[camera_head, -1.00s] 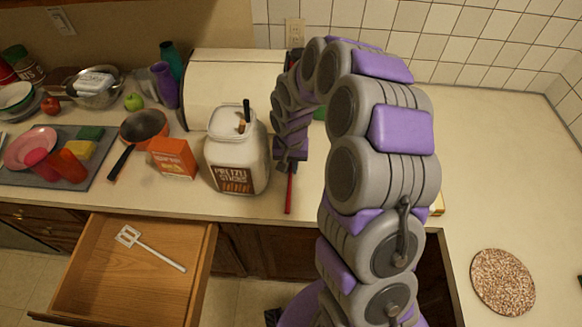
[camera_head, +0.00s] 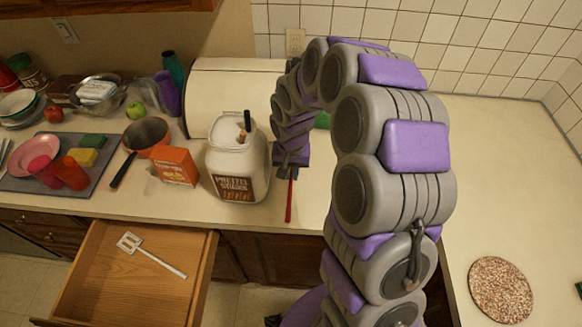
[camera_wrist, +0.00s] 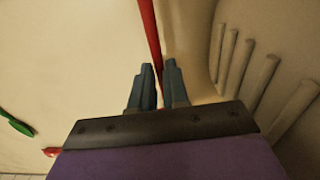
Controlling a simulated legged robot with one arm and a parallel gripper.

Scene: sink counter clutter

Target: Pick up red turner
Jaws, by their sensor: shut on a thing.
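The red turner's handle (camera_head: 289,200) shows in the head view below my gripper (camera_head: 291,168), pointing at the counter's front edge. In the wrist view the red handle (camera_wrist: 149,35) runs between the two blue-grey fingertips of my gripper (camera_wrist: 158,82), which is shut on it. The turner's head cannot be made out in either view; in the head view my arm covers the area behind the handle. I cannot tell whether the turner touches the counter.
A white pretzel jar (camera_head: 238,168) stands just left of my gripper, with an orange box (camera_head: 177,166) beyond it. A cream bread box (camera_head: 225,85) is behind. An open drawer (camera_head: 90,275) holds a white slotted turner (camera_head: 150,254). The right counter is mostly clear around a round speckled mat (camera_head: 501,288).

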